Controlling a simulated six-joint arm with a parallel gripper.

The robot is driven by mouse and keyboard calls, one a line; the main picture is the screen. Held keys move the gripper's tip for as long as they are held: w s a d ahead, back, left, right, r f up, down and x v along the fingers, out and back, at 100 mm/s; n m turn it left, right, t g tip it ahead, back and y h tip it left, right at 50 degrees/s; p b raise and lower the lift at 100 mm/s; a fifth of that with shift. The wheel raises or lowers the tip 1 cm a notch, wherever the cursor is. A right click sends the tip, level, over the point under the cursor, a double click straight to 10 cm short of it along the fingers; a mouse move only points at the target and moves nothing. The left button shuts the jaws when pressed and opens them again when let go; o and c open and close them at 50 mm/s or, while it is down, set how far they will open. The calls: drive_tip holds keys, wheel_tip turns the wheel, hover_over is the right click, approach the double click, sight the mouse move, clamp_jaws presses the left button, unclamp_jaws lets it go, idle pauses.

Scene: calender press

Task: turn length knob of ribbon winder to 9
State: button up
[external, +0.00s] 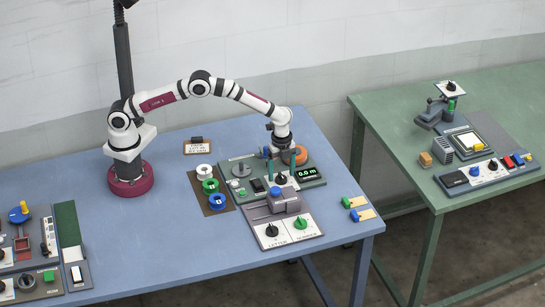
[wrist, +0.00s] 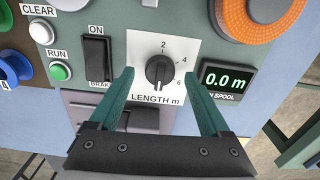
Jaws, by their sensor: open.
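The ribbon winder (external: 240,184) is a grey-green panel on the blue table. Its length knob (wrist: 160,71) is black and round with a raised grip, on a white plate marked "LENGTH m". The figures 2, 4 and 6 show around it; no 9 is readable. A small pale mark shows near the knob's lower edge; its exact setting is unclear. My gripper (wrist: 158,76) is open, with one teal finger on each side of the knob in the wrist view. Contact cannot be seen. In the external view my gripper (external: 281,172) points down over the winder.
The spool display (wrist: 228,79) reads 0.0 m. An ON/brake rocker (wrist: 97,62) and green RUN button (wrist: 60,71) lie left of the knob. An orange spool (wrist: 262,15) stands close above right. A grey press unit (external: 285,201) stands in front.

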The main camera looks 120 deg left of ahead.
sight(281, 175)
wheel_tip(281, 175, up, 15)
idle(0.4)
drive_tip(key=s+d+r+n, duration=0.2)
drive_tip(key=s+d+r, duration=0.7)
drive_tip(key=s+d, duration=0.45)
drive_tip(key=s+d+f+y, duration=0.1)
drive_tip(key=s+d+f, duration=0.1)
drive_tip(key=s, duration=0.9)
drive_tip(key=s+d+f+n, duration=0.1)
drive_tip(key=s+d+f, duration=0.2)
drive_tip(key=s, duration=0.8)
drive_tip(key=shift+f+y, duration=0.15)
drive_tip(key=shift+y, duration=0.25)
